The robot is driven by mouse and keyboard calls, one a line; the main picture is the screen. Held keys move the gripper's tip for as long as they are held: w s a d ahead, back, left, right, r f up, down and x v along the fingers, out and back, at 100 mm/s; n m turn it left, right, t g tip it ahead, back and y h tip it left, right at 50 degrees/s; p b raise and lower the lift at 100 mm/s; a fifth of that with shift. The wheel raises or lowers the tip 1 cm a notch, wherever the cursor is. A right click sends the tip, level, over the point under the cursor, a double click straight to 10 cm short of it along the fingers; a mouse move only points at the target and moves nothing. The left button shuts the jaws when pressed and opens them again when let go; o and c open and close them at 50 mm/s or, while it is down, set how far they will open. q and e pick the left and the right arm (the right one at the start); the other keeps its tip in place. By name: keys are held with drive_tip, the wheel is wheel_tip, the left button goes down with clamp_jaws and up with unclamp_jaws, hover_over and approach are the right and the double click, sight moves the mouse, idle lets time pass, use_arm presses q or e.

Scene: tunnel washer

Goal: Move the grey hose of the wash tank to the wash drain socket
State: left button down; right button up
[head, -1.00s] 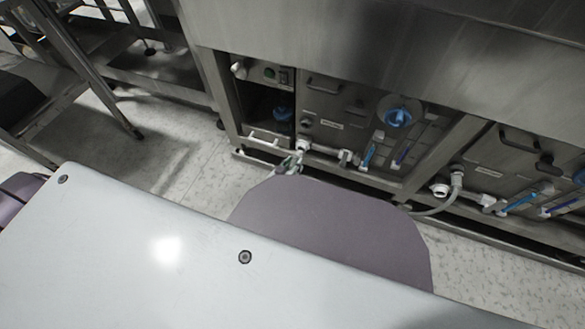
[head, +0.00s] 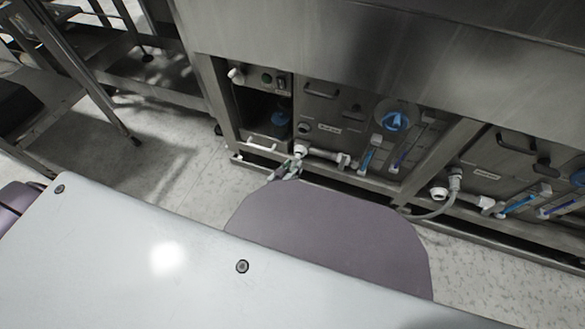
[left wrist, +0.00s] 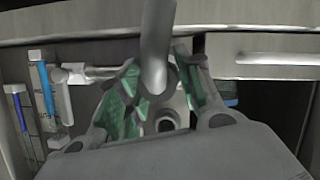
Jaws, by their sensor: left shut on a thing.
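My left gripper (head: 285,170) is low in front of the tank panel, just below and beside a white pipe elbow (head: 300,150). In the left wrist view its green-padded fingers (left wrist: 158,88) are shut around a grey hose (left wrist: 156,40), which runs up out of the picture. A round fitting with a dark hole (left wrist: 166,124) shows behind the fingers; whether the hose end touches it, I cannot tell. In the head view, the grey hose (head: 432,214) hangs from a fitting on the right panel and passes behind my arm. My right gripper is out of view.
White pipework (head: 325,155) runs right from the elbow to blue-marked tubes (head: 368,158). A blue round knob (head: 396,121) is above. A steel frame post (head: 440,155) divides the panels. Bare floor (head: 175,190) lies to the left.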

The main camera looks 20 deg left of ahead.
use_arm(q)
drive_tip(key=shift+w, duration=0.15)
drive_tip(key=shift+w, duration=0.7)
drive_tip(key=shift+w, duration=0.15)
idle(0.4)
drive_tip(key=shift+w, duration=0.25)
idle(0.4)
drive_tip(key=c, duration=1.4)
unclamp_jaws()
drive_tip(key=o, duration=0.5)
